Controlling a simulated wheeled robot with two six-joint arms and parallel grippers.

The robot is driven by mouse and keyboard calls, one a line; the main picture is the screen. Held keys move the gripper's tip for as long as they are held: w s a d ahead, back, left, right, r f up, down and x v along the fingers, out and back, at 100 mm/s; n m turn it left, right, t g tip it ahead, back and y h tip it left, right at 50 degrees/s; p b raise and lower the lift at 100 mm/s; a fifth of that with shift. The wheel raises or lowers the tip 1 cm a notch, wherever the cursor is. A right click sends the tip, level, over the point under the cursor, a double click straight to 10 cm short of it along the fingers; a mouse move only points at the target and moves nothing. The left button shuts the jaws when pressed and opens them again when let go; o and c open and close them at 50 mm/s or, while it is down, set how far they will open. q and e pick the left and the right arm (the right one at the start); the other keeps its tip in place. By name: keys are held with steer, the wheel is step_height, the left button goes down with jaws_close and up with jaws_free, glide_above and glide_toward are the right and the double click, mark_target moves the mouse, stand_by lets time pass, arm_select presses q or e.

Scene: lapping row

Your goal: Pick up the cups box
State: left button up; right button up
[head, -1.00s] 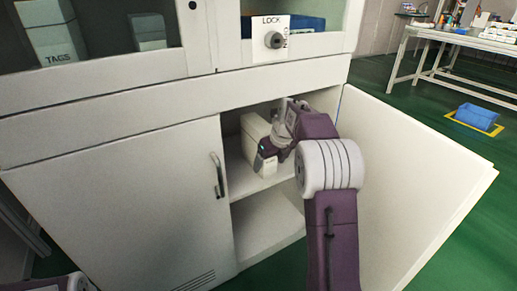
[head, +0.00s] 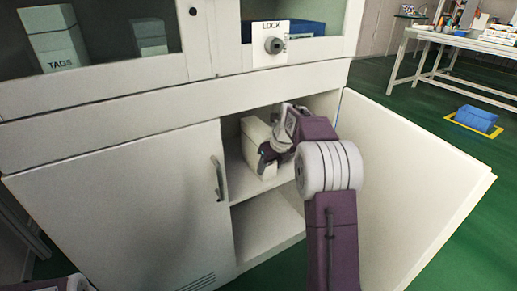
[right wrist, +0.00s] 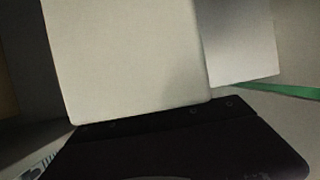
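A cream box (head: 256,133), which I take to be the cups box, stands on the upper shelf inside the open lower cabinet. No lettering on it is readable. My right gripper (head: 266,157) is in the cabinet at the box's front right side and covers part of it. In the right wrist view a plain pale face of the box (right wrist: 125,60) fills the upper middle, close above the dark gripper body. The fingertips are not clear, so I cannot tell if they grip the box. My left gripper is out of view; only a bit of my left arm shows at the bottom left.
The right cabinet door (head: 415,190) stands wide open beside my arm; the left door (head: 120,210) is shut. The shelf (head: 245,183) has bare room in front, and the lower compartment looks empty. A blue bin (head: 477,117) sits on the floor far right.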

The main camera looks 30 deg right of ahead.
steer(key=c, duration=0.6)
steer(key=shift+c, duration=0.2)
steer(key=shift+r, duration=0.35)
steer(key=shift+r+p, duration=0.35)
steer(key=shift+p, duration=0.3)
steer(key=s+d+b, duration=0.2)
steer(key=s, duration=3)
steer(key=shift+d+f, duration=0.3)
steer(key=shift+f, duration=0.05)
